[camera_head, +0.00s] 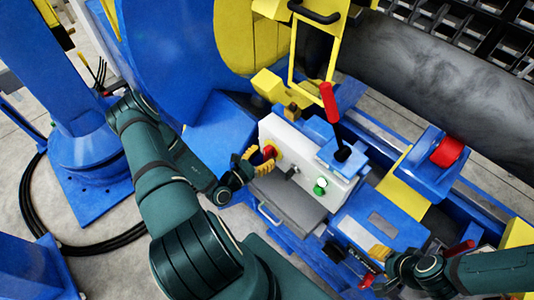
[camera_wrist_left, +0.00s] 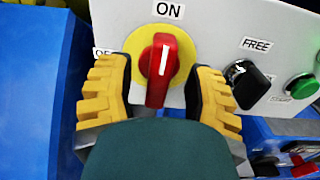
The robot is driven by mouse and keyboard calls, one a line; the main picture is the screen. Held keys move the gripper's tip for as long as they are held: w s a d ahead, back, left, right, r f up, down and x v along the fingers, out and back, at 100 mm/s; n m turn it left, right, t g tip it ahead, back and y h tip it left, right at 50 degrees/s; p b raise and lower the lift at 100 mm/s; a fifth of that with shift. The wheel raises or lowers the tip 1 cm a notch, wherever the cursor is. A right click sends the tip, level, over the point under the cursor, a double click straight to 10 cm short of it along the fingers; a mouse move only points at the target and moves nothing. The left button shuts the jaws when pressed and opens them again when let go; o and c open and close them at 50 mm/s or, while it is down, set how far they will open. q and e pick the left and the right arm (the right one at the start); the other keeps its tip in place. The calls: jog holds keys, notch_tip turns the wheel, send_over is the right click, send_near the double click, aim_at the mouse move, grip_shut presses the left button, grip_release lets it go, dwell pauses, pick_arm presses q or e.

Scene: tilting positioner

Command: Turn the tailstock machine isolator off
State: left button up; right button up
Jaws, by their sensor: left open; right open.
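The isolator is a red rotary handle (camera_wrist_left: 160,72) on a yellow disc (camera_wrist_left: 183,52), on a light grey panel (camera_wrist_left: 225,30). The handle stands vertical, in line with the ON label (camera_wrist_left: 168,10) above it. An OFF label (camera_wrist_left: 102,51) at the left is partly hidden by a finger. The red handle also shows in the head view (camera_head: 269,151). My left gripper (camera_wrist_left: 160,95) is open, with a yellow-padded finger on each side of the handle; contact cannot be told. It also shows in the head view (camera_head: 262,163). My right gripper (camera_head: 385,272) is low at the right, its fingers hard to make out.
Right of the isolator are a black FREE selector (camera_wrist_left: 247,84) and a green button (camera_wrist_left: 301,87). A red-handled lever (camera_head: 330,105) rises behind the panel. A blue machine body (camera_head: 165,50) stands left, and a large grey cylinder (camera_head: 440,90) lies at the upper right.

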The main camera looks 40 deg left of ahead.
pick_arm(q)
jog(key=shift+w+d, duration=0.1)
jog(key=shift+w, duration=0.8)
grip_shut()
